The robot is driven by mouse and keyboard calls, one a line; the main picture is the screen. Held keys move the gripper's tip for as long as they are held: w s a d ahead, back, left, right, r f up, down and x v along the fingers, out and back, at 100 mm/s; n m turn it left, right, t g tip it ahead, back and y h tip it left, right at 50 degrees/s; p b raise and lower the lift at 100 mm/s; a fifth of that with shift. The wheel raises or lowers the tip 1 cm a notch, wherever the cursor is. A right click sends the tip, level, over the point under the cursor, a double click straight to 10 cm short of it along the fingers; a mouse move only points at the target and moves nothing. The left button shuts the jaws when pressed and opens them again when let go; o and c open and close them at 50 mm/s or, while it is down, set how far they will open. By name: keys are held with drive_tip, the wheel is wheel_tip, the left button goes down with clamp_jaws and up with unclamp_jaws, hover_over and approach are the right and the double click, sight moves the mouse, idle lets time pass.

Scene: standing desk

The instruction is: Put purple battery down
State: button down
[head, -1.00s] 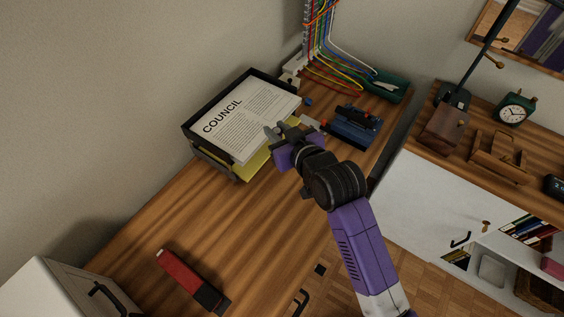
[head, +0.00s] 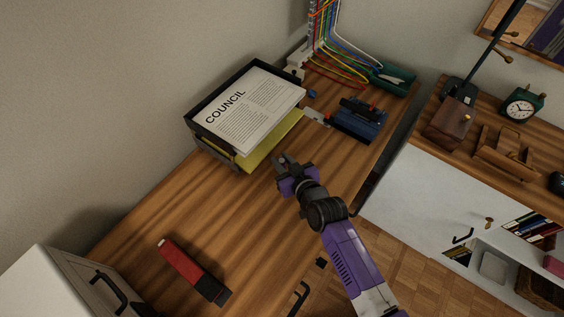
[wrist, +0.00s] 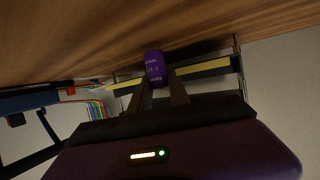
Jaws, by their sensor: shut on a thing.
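The purple battery (wrist: 154,66) is held between the two fingers of my gripper (wrist: 157,86) in the wrist view. Its end sticks out past the fingertips, close to the wooden desk surface (wrist: 60,45). I cannot tell whether it touches the wood. In the head view my gripper (head: 285,161) is over the desk (head: 225,213), just to the right of and below the paper tray. I cannot make out the battery there.
A black paper tray (head: 232,167) with printed sheets stands at the back. A blue device (head: 358,120) and a green wire holder (head: 394,80) are at the right end. A red-and-black object (head: 190,269) lies at the front. The desk middle is clear.

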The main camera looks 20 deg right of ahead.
drive_tip(key=shift+f, duration=0.4)
drive_tip(key=shift+f, duration=0.15)
drive_tip(key=c, duration=1.2)
unclamp_jaws()
drive_tip(key=shift+r, duration=0.2)
drive_tip(key=shift+s+d, duration=0.1)
drive_tip(key=shift+s, duration=0.25)
drive_tip(key=b+v, duration=0.1)
drive_tip(key=v, duration=1)
drive_tip(key=shift+s+r, duration=0.1)
drive_tip(key=shift+r, duration=0.1)
